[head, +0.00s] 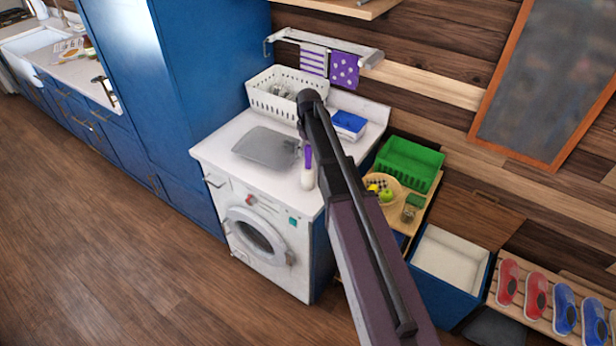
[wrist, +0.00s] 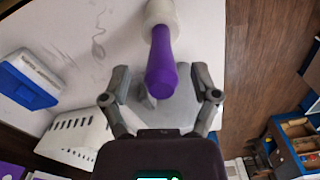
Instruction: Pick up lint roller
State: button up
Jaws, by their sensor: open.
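The lint roller (head: 308,168) has a purple handle and a white roller head. It is on the white countertop above the washing machine, partly hidden by my arm in the head view. In the wrist view the lint roller (wrist: 162,62) has its purple handle end pointing toward my gripper (wrist: 161,82) and its white head at the top edge. My gripper is open, with one finger on each side of the handle end. No finger visibly touches it. In the head view the gripper is mostly hidden by my arm.
A grey board (head: 265,146) lies left of the roller. A white basket (head: 287,92) and a blue-and-white box (head: 348,123) stand behind on the counter. A green crate (head: 408,163) and a fruit bowl (head: 384,187) are to the right. The wooden floor (head: 110,230) at left is clear.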

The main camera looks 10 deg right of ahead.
aim_at(308, 168)
jog(key=shift+a+f+b, duration=0.1)
jog(key=shift+f+b, duration=1.05)
jog(key=shift+f, duration=0.3)
grip_shut()
